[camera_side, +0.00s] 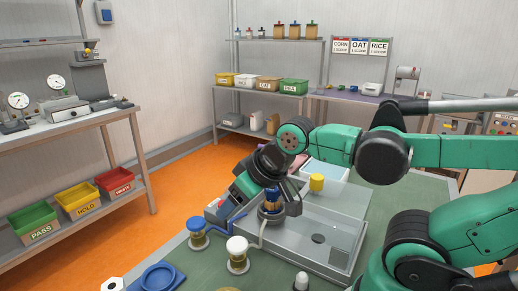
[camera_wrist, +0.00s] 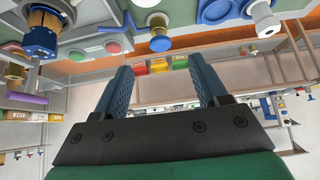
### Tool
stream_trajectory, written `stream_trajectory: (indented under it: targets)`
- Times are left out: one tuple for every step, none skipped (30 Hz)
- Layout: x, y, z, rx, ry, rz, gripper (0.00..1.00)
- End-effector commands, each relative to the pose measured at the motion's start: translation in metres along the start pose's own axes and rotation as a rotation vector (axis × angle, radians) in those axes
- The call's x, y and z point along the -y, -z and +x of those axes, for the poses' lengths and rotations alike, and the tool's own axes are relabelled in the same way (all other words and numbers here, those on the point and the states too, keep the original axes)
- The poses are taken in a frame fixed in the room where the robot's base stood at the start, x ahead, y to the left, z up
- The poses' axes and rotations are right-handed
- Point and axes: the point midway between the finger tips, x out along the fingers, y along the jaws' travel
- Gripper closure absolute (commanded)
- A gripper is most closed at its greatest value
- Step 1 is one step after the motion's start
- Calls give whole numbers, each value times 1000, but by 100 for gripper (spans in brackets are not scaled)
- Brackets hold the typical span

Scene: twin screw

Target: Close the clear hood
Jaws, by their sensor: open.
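The clear hood (camera_side: 345,197) appears as a see-through panel at the back of a clear low-walled box (camera_side: 328,262) on the green bench, right of my gripper. Its exact angle is hard to tell, but the box looks open from above. The hood cannot be made out in the wrist view.
A blue-capped jar (camera_side: 197,232) and a white-capped jar (camera_side: 237,253) stand in front-left of the box. A blue and brass screw-like piece (camera_side: 270,208) stands close under my wrist. A yellow-capped piece (camera_side: 317,183) stands behind it. A blue ring tray (camera_side: 158,278) lies at the front.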

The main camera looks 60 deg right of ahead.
Motion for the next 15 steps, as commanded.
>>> stream_trajectory:
  targets:
    - [0,5,-7,0,0,0,33]
    - [0,8,-13,0,0,0,33]
    - [0,14,-21,0,0,0,33]
    - [0,18,-26,0,0,0,33]
    - [0,22,-32,0,0,0,33]
    - [0,28,-41,0,0,0,33]
    - [0,33,-47,0,0,0,33]
    - [0,38,-53,0,0,0,33]
    - [0,43,-62,0,0,0,33]
    - [0,48,-68,0,0,0,33]
    - [0,53,-74,0,0,0,33]
    - [0,59,-83,0,0,0,33]
    - [-2,62,-88,6,-5,9,33]
    - [-14,59,-86,39,-31,58,33]
    - [-25,56,-86,77,-56,111,33]
